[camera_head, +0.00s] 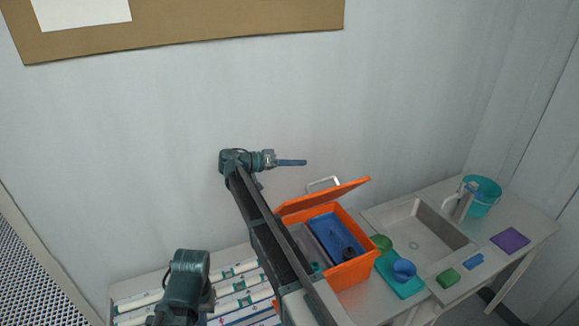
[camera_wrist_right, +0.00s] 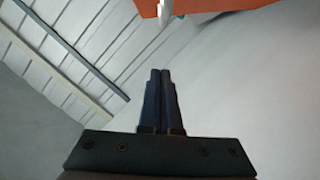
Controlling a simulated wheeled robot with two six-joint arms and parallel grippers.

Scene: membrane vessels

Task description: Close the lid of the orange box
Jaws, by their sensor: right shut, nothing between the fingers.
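The orange box (camera_head: 352,268) stands on the table with its lid (camera_head: 325,196) raised at a slant over the back of the box. A pale handle (camera_head: 322,182) shows at the lid's upper edge. Inside the box are a blue tray (camera_head: 335,232) and a dark round item (camera_head: 348,253). My right gripper (camera_head: 304,162) is shut and empty, behind and above the lid's left part, apart from it. In the right wrist view its fingers (camera_wrist_right: 161,72) are together, with an orange part of the box or lid (camera_wrist_right: 205,6) at the top edge. My left gripper is out of view.
Right of the box are a teal tray (camera_head: 411,288) with a blue cup (camera_head: 404,269), a sink (camera_head: 418,236), sponges and a teal bucket (camera_head: 484,196). White tubes (camera_head: 237,285) lie left. The wall is close behind; my right arm crosses the box's left side.

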